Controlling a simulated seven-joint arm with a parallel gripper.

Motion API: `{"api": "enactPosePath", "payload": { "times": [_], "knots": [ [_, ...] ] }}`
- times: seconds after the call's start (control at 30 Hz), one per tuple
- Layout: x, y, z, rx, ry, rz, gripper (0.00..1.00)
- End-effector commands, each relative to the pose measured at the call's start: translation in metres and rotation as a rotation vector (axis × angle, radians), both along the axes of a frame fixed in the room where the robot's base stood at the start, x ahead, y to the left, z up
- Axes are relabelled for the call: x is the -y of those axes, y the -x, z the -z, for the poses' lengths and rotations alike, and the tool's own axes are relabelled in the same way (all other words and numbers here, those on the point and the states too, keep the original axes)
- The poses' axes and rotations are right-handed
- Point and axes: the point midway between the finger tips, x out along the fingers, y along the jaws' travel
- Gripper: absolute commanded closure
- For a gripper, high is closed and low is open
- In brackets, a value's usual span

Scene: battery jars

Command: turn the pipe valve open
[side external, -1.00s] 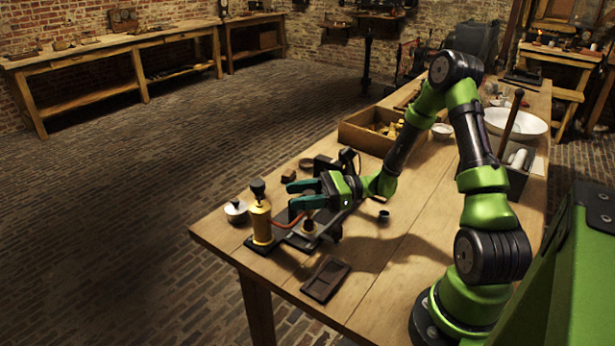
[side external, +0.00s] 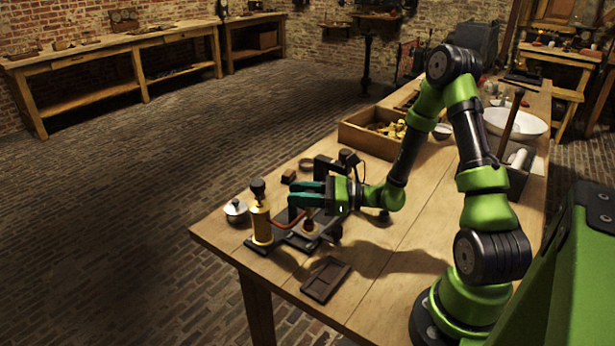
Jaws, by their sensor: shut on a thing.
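My gripper (side external: 294,193) is at the apparatus near the table's front left corner, its teal fingers pointing left. It is shut on what looks like the pipe valve's handle, mostly hidden by the fingers. A small brass fitting (side external: 308,226) shows just below the fingers on the dark base. A copper-red pipe (side external: 288,222) runs between it and a yellow brass cylinder (side external: 261,222) with a black knob on top. The cylinder stands upright to the left of the fingers. How far the valve is turned cannot be told.
A lidded metal pot (side external: 236,211) stands left of the cylinder. A dark flat tray (side external: 325,279) lies in front. A wooden box (side external: 366,138) with yellow pieces, a white basin (side external: 515,122) and a dark bin (side external: 512,180) stand farther back.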

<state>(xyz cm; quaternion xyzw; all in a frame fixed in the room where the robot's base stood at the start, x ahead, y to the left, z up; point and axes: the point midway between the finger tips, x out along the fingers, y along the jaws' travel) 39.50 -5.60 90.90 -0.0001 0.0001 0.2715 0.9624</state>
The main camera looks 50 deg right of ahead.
Motion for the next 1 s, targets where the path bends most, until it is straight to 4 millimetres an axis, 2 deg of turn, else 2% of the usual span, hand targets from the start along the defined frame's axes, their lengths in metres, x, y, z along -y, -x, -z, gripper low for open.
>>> {"api": "enactPosePath", "payload": {
  "times": [0.2,0.5,1.0],
  "knots": [
    [0.0018,0.0002,0.0004,-0.005,-0.002,0.162,0.96],
    [0.0052,-0.0007,0.0005,-0.004,0.000,0.316,0.96],
    [0.0072,-0.0010,0.0002,-0.002,-0.002,0.371,0.96]
  ]
}}
